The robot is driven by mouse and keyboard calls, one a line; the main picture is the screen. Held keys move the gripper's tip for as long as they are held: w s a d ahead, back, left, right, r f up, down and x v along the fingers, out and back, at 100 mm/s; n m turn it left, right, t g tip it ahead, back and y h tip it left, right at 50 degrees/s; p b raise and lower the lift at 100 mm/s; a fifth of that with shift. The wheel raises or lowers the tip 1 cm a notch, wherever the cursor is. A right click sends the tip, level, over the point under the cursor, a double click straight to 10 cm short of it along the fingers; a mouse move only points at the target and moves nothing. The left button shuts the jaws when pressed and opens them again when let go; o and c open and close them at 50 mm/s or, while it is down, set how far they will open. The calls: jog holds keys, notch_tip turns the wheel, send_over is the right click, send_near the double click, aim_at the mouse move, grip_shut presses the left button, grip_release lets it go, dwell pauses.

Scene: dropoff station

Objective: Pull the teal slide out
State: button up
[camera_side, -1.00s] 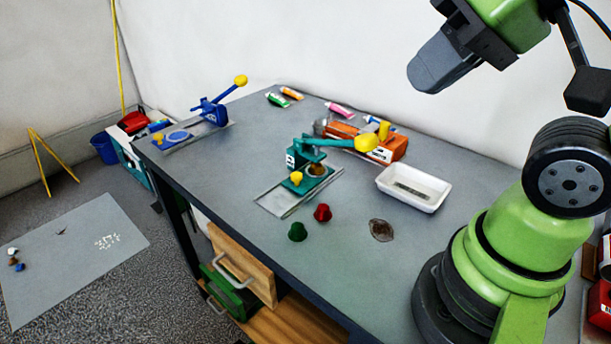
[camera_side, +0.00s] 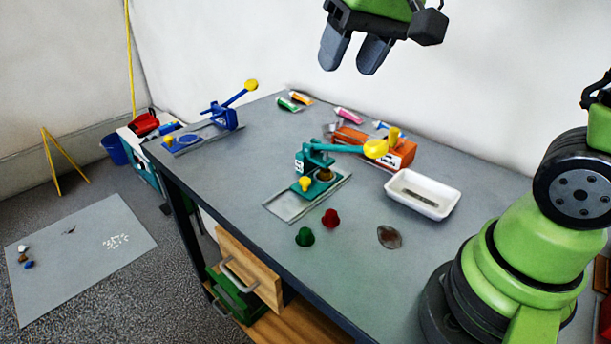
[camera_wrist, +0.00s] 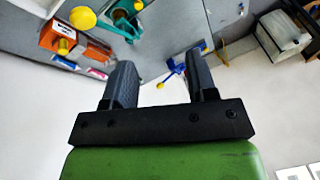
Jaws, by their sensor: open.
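The teal slide (camera_side: 318,187) sits on a pale metal rail plate (camera_side: 288,206) in the middle of the grey table, with a yellow knob (camera_side: 305,184) at its near left end. A teal press (camera_side: 310,157) stands over its back end, and the press's lever with a yellow ball (camera_side: 375,149) points right. A small dark round thing lies in the slide, partly under the press. My gripper (camera_side: 353,62) is open and empty, high above the back of the table and well apart from the slide. In the wrist view its two fingers (camera_wrist: 163,80) stand apart, and part of the teal press (camera_wrist: 125,12) shows.
A blue press (camera_side: 222,115) stands at the far left. An orange block (camera_side: 400,153) and a white tray (camera_side: 423,193) are to the right. Several tubes lie behind.

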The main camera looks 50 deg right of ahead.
jog(key=w+d+f+g, duration=0.2)
jog(key=w+d+f, duration=0.1)
jog(key=w+f, duration=0.45)
jog(key=g+h, duration=0.1)
jog(key=g, duration=0.1)
send_over(305, 179)
notch_tip(305, 179, down, 10)
notch_tip(305, 179, down, 11)
jog(key=shift+r, duration=0.15)
grip_shut()
jog(key=a, duration=0.9)
jog(key=shift+a, duration=0.15)
